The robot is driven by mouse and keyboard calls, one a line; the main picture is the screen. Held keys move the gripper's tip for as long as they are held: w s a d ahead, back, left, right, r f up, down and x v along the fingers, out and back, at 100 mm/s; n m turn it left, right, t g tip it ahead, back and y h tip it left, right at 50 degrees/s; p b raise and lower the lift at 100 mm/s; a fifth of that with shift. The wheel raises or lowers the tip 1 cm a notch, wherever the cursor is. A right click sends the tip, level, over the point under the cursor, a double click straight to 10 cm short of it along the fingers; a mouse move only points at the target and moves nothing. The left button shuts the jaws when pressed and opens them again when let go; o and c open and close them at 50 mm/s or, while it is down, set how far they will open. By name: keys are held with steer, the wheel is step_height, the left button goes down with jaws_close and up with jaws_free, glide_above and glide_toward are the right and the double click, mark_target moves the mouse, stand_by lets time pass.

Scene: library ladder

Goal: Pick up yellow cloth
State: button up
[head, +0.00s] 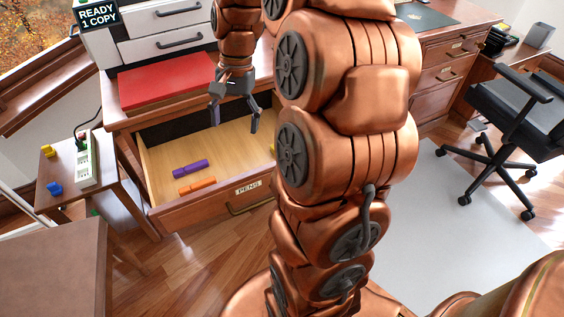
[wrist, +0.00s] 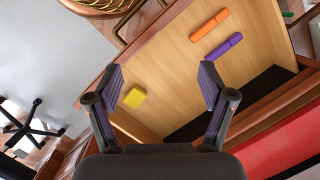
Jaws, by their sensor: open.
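A small yellow square (wrist: 134,97), which looks like a folded cloth, lies on the wooden floor of the open drawer (wrist: 160,60). In the head view only a sliver of the yellow cloth (head: 272,148) shows beside my arm, which hides the rest. My gripper (head: 234,121) is open and empty, pointing down over the back of the drawer. In the wrist view my gripper (wrist: 161,77) has the yellow square between the lines of its fingers, nearer the left finger. The square is apart from both fingers.
A purple pen-like piece (head: 190,169) and an orange one (head: 197,186) lie in the drawer, labelled PENS (head: 248,187). A red flat item (head: 152,86) lies on the desk above. A side table holds a power strip (head: 87,163). An office chair (head: 510,115) stands right.

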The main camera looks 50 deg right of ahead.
steer(key=d+f+m+b, duration=0.3)
steer(key=d+f, duration=0.2)
steer(key=d, duration=0.1)
steer(key=w+d+f+m+t+b, duration=0.1)
steer(key=d+f+m+b, duration=0.1)
steer(key=d+f+b, duration=0.2)
steer(key=w+d+f+m+b, duration=0.1)
steer(key=d+f+m+b, duration=0.2)
steer(key=d+f, duration=0.3)
steer(key=shift+d+f+m+y, duration=0.15)
steer(key=shift+d+f+y, duration=0.05)
steer(key=shift+d, duration=0.95)
steer(key=shift+d+f+m+y, duration=0.15)
steer(key=shift+d+f+y, duration=0.05)
steer(key=shift+d, duration=0.9)
steer(key=shift+f, duration=0.25)
steer(key=shift+w+b+x, duration=0.1)
steer(key=shift+b+x, duration=0.6)
steer(key=shift+x, duration=1.05)
steer(key=shift+w+b+x, duration=0.15)
steer(key=shift+b+x, duration=0.55)
steer(key=shift+x, duration=1.1)
steer(key=shift+c, duration=0.4)
steer(key=c, duration=1.1)
steer(key=shift+o, duration=0.2)
steer(key=shift+r, duration=0.2)
step_height(320, 180, up, 10)
steer(key=p, duration=0.2)
steer(key=shift+f+p, duration=0.15)
steer(key=shift+p, duration=0.2)
